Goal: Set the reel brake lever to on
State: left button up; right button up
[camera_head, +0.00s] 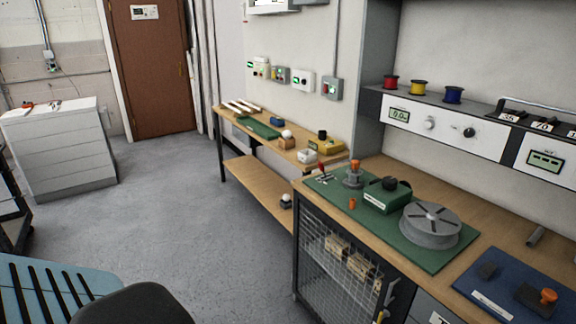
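A grey reel (431,226) lies flat on the green mat (437,259) on the wooden bench at the right. Behind it is a green box (388,198) with a black knob and a pale label. A small orange piece (352,203) stands nearer the front edge. I cannot tell which of these is the reel brake lever or how it is set. Neither of my grippers is in view.
A blue mat (483,299) with dark parts lies right of the green one. A wire-mesh cage (335,259) is under the bench. A second wooden bench (313,166) stands farther back. Grey floor (210,230) is open at left, towards a white drawer cabinet (63,148) and brown door (150,65).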

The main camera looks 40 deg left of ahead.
aim_at(319, 164)
jog(key=i+j+u, duration=0.2)
jog(key=u, duration=0.25)
jog(key=i+j+u, duration=0.3)
jog(key=u, duration=0.15)
